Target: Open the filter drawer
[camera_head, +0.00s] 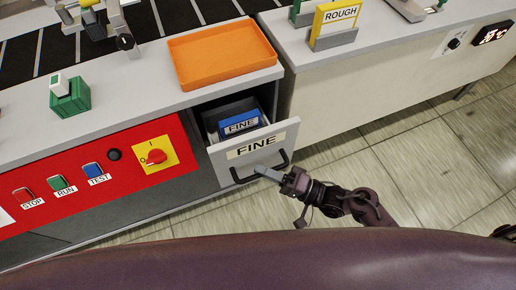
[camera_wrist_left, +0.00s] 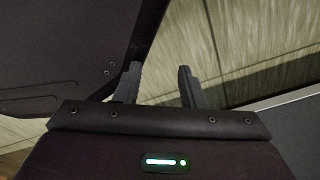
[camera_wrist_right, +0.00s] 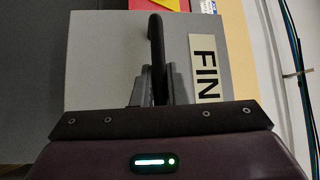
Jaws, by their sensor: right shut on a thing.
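The filter drawer (camera_head: 225,157), with a "FINE" label on its grey front, stands pulled out from the cabinet. A blue filter (camera_head: 240,122) marked "FINE" lies inside it. A black bar handle (camera_head: 245,180) runs along the lower part of the front. My right gripper (camera_head: 266,172) is shut on the handle near its middle. In the right wrist view the handle (camera_wrist_right: 156,50) passes between the fingers (camera_wrist_right: 153,88), beside the label (camera_wrist_right: 206,70). My left gripper (camera_wrist_left: 160,85) shows only in the left wrist view, open and empty, with floor behind it.
Above the drawer an orange tray (camera_head: 222,53) sits on the counter. Left of the drawer is a red panel (camera_head: 95,172) with buttons and a yellow-backed rotary switch (camera_head: 156,155). A second cabinet (camera_head: 365,75) stands close on the right. The tiled floor (camera_head: 420,160) in front is clear.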

